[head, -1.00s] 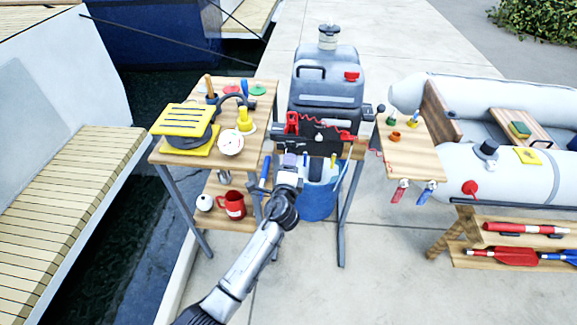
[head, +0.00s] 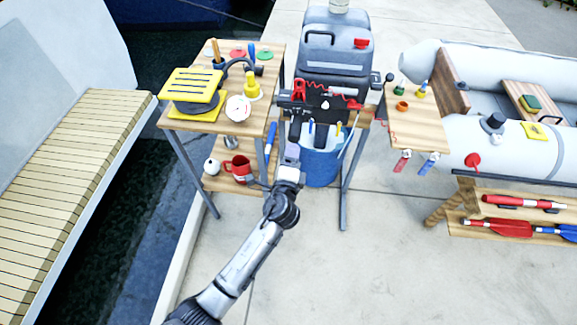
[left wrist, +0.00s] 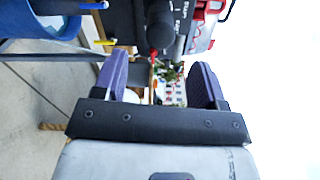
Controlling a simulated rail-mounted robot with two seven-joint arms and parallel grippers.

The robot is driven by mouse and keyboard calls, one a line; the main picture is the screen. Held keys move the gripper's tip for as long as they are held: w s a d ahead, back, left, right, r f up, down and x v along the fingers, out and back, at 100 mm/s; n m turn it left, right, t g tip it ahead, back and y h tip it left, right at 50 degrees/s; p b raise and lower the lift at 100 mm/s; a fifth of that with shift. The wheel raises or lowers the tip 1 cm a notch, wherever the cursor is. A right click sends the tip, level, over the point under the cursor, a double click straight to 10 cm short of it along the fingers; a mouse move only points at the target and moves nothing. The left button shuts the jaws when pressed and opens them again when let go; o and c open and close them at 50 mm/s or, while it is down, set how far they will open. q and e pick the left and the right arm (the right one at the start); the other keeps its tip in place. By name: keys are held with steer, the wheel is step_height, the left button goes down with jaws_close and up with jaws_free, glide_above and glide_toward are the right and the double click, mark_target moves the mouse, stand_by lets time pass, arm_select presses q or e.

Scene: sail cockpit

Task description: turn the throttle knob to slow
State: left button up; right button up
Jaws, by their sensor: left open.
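The throttle knob appears to be the dark, rounded grip (left wrist: 162,25) near the top of the left wrist view, beside a black panel (left wrist: 183,14) with white lettering, partly cut off, that seems to read START and FAST. In the head view the dark grip (head: 321,136) hangs below the black motor unit (head: 325,106). My left gripper (head: 291,152) is open and empty, in front of and a little left of the grip. In the left wrist view its purple fingers (left wrist: 158,80) stand apart, with the grip beyond their tips. My right gripper is not in view.
A blue bucket (head: 318,168) stands under the motor, close to the left gripper. A small wooden side table (head: 416,128) is at right. The front floor is clear.

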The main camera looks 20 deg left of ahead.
arm_select(q)
steer(key=v, duration=0.4)
steer(key=shift+s+p, duration=0.2)
steer(key=shift+p, duration=0.1)
stand_by(0.4)
